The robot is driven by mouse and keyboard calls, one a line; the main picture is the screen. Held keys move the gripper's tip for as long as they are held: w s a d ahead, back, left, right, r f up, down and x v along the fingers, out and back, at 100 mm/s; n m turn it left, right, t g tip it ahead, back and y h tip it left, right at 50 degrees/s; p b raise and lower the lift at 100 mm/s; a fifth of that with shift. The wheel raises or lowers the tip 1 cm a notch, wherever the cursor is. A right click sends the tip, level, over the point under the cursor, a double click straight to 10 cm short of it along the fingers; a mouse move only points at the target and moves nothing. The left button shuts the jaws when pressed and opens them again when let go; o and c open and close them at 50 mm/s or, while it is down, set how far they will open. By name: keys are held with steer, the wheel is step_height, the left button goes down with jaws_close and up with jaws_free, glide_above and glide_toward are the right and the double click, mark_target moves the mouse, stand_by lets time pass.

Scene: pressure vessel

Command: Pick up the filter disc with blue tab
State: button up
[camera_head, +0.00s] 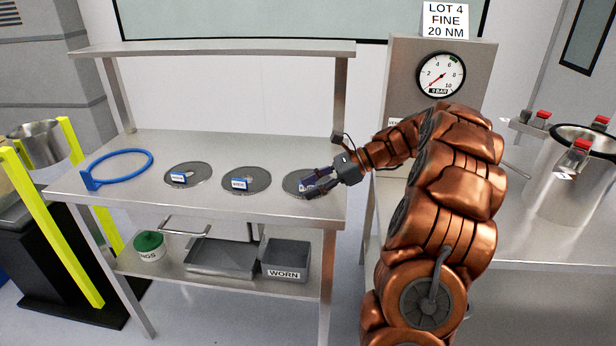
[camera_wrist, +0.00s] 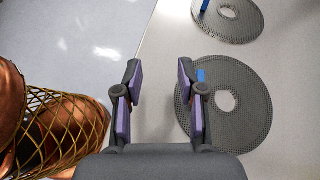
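Three grey mesh filter discs lie flat in a row on the steel table: a left one (camera_head: 203,178), a middle one (camera_head: 258,185) and a right one (camera_head: 291,182). The left and middle discs carry small blue-and-white tabs with lettering too small to read. My gripper (camera_head: 311,186) is over the right disc and partly hides it. In the wrist view my gripper (camera_wrist: 160,75) is open and empty, its fingers apart. The near disc (camera_wrist: 248,108) lies under the right finger, its blue tab (camera_wrist: 201,75) just right of that fingertip. Another disc (camera_wrist: 238,22) with a blue tab is beyond.
A blue ring (camera_head: 125,152) lies at the table's left end. A raised shelf (camera_head: 215,48) spans the back. Below are a grey bin marked WORN (camera_head: 285,273), a tray and a green-lidded tub (camera_head: 149,248). A gauge panel (camera_head: 400,75) and steel vessel (camera_head: 565,190) stand right.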

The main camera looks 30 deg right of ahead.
mark_target(292, 185)
steer(key=d+m, duration=0.1)
steer(key=d, duration=0.1)
steer(key=d+m+t, duration=0.1)
steer(key=d, duration=0.2)
steer(key=d+t, duration=0.1)
steer(key=d, duration=0.1)
steer(key=shift+w+d+r+m+p, duration=0.15)
steer(key=shift+d+r+m+p, duration=0.1)
steer(key=shift+d+m+p, duration=0.15)
steer(key=shift+f+p+x, duration=0.2)
steer(key=shift+p+x, duration=0.25)
steer(key=shift+x, duration=3.45)
steer(key=shift+d, duration=0.1)
steer(key=shift+c, duration=0.2)
jaws_close()
